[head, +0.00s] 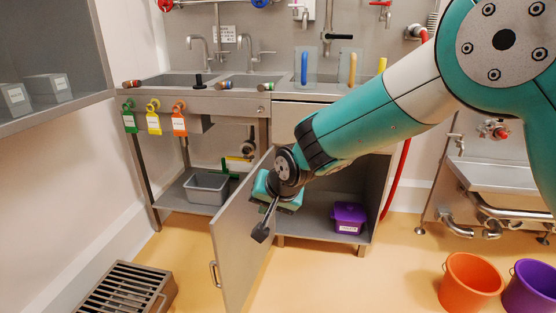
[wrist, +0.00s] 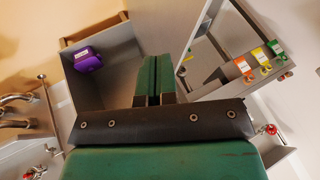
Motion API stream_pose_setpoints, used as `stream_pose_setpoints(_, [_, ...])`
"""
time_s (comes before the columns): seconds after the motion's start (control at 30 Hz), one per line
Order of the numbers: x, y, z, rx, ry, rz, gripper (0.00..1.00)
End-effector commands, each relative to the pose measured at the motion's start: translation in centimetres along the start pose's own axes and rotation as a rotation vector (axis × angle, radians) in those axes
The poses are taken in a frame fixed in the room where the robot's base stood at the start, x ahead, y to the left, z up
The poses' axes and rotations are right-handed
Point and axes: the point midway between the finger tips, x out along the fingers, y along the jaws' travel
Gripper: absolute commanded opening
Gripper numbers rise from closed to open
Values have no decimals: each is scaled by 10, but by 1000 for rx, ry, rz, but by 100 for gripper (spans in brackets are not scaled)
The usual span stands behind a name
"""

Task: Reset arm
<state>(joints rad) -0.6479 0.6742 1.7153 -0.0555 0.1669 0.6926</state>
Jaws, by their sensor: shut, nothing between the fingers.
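My arm reaches in from the upper right in the head view. My gripper (head: 262,233) points down beside the open cabinet door (head: 235,255). I cannot tell whether it touches the door. In the wrist view the two green fingers (wrist: 153,80) are together, with nothing between them. The cabinet (head: 325,218) under the sink stands open behind the arm. A purple lidded box (head: 348,217) sits inside on its floor, at the right. The purple box also shows in the wrist view (wrist: 88,60), left of the fingers. My arm hides part of the cabinet opening.
A grey tub (head: 206,188) stands on the lower shelf left of the door. Green, yellow and orange tags (head: 153,119) hang on the sink's front. An orange bucket (head: 470,283) and a purple bucket (head: 530,288) stand at right. A metal grate (head: 122,292) lies at left.

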Motion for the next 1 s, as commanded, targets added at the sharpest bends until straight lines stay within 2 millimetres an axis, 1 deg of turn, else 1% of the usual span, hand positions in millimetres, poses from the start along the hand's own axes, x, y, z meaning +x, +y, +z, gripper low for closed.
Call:
stream_pose_setpoints(0.03, [-33, 11, -2, -25, -23, 4, 0])
stream_pose_setpoints(0.07, [-51, 18, 1, -49, -44, 6, 0])
stream_pose_setpoints(0.1, [-76, 30, 7, -83, -77, 10, 0])
stream_pose_setpoints(0.13, [-95, 38, 13, -110, -101, 11, 0])
stream_pose_setpoints(0.17, [-114, 46, 21, -138, -126, 11, 0])
stream_pose_setpoints(0.2, [-137, 57, 32, -177, -158, 9, 0])
stream_pose_setpoints(0.27, [-170, 72, 51, -232, -204, 2, 0])
stream_pose_setpoints(0.3, [-188, 81, 64, -268, -230, -5, 0])
stream_pose_setpoints(0.4, [-225, 99, 96, -345, -288, -21, 0])
stream_pose_setpoints(0.5, [-253, 113, 127, -413, -333, -41, 0])
stream_pose_setpoints(0.6, [-275, 125, 157, -474, -372, -60, 0])
stream_pose_setpoints(0.73, [-297, 138, 196, -551, -417, -87, 0])
stream_pose_setpoints(0.8, [-318, 127, 184, -554, -422, -88, 0])
stream_pose_setpoints(0.87, [-329, 122, 178, -553, -422, -88, 0])
stream_pose_setpoints(1.0, [-356, 109, 164, -552, -421, -88, 0])
